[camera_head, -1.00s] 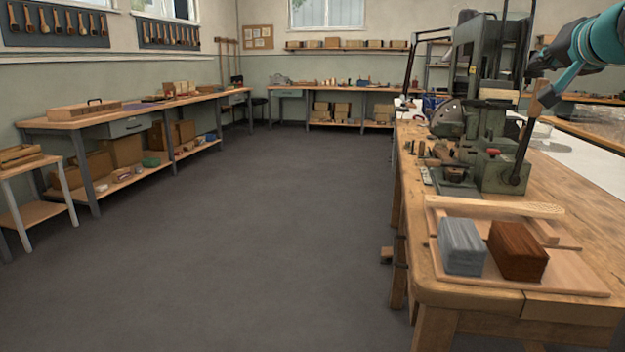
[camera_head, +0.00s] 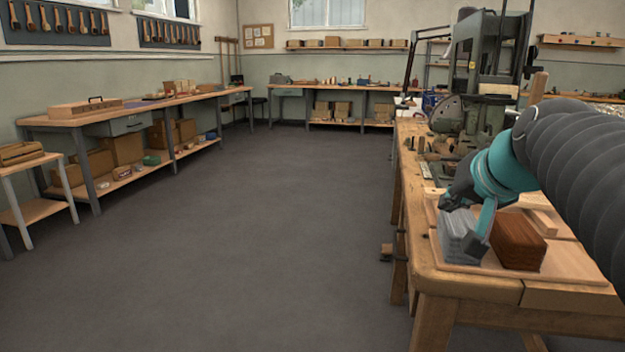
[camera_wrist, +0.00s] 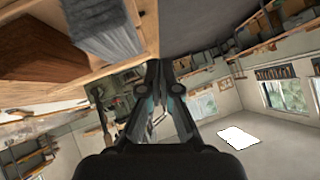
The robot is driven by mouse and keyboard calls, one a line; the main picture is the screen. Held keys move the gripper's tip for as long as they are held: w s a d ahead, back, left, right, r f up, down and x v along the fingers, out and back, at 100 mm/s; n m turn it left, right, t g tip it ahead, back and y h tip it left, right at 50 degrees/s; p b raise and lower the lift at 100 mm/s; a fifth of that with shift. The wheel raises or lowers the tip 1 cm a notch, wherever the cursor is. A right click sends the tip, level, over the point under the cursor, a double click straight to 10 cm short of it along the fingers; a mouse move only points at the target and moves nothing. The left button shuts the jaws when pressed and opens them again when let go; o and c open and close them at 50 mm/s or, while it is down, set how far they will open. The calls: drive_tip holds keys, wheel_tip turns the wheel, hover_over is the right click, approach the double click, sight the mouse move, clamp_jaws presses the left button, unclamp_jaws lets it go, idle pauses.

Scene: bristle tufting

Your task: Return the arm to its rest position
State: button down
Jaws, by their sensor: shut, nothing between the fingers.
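My gripper (camera_wrist: 157,66) shows in the wrist view with its dark fingers together at the tips and nothing between them. In the head view my teal and dark arm reaches in from the right over the near end of the workbench. It covers part of a grey block (camera_head: 457,232). A reddish-brown block (camera_head: 518,244) sits beside it on a wooden board (camera_head: 578,268). The wrist view is tilted and shows the grey block (camera_wrist: 108,32) and the brown block (camera_wrist: 35,45) at upper left, apart from my fingers.
The wooden workbench (camera_head: 465,286) carries a green-grey machine (camera_head: 488,75) with a lever frame, partly hidden by my arm. Long benches (camera_head: 75,121) line the left and back walls. The grey floor (camera_head: 260,240) between them is clear.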

drive_tip(key=s+a+f+n+g, duration=0.2)
drive_tip(key=s+a+f, duration=0.1)
drive_tip(key=s+f, duration=0.5)
drive_tip(key=s+a+f+n+g+b, duration=0.1)
drive_tip(key=s+a+f+n+g, duration=0.1)
drive_tip(key=s+f, duration=0.7)
wheel_tip(320, 180, down, 6)
drive_tip(key=shift+s+a+f+g+h, duration=0.2)
drive_tip(key=shift+s+a+g+h, duration=0.15)
drive_tip(key=shift+a, duration=0.4)
drive_tip(key=shift+w, duration=0.1)
